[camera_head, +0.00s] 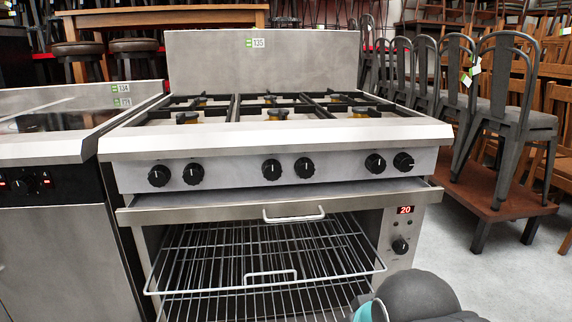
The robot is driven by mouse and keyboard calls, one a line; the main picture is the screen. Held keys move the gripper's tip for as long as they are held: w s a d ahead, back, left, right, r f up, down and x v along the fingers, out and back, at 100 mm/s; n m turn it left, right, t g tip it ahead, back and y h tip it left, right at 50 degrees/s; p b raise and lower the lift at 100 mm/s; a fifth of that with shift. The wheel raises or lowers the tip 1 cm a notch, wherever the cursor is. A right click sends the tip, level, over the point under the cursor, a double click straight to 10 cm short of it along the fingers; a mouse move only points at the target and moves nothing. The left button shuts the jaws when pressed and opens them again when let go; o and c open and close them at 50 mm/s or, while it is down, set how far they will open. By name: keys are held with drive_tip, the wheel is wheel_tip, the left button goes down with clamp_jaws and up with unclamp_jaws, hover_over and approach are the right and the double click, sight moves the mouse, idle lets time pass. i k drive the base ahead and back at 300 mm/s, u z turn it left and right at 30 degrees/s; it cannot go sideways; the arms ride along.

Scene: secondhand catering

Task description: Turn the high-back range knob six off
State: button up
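The high-back range (262,60) stands in front of me with a tall steel back panel. A row of several black knobs runs along its front panel in pairs. The rightmost knob (403,162), which I take as knob six, has a pale pointer line that looks tilted; its exact setting is too small to read. Its neighbour (375,163) sits close on its left. Nothing touches either knob. Only a rounded dark part of my arm with a teal patch shows at the bottom right, below the knobs. My gripper's fingers are not in view.
A steel ledge (180,212) with a pale handle (294,217) juts below the knobs. Wire racks (270,260) fill the open oven. A red display reading 20 (405,210) and another knob (400,246) are at its right. Metal chairs (505,95) stand right; another cooker (55,150) left.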

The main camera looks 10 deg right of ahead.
sight(403, 162)
drive_tip(key=k, duration=0.5)
drive_tip(key=z, duration=1.05)
drive_tip(key=i, duration=0.2)
drive_tip(key=u, duration=0.45)
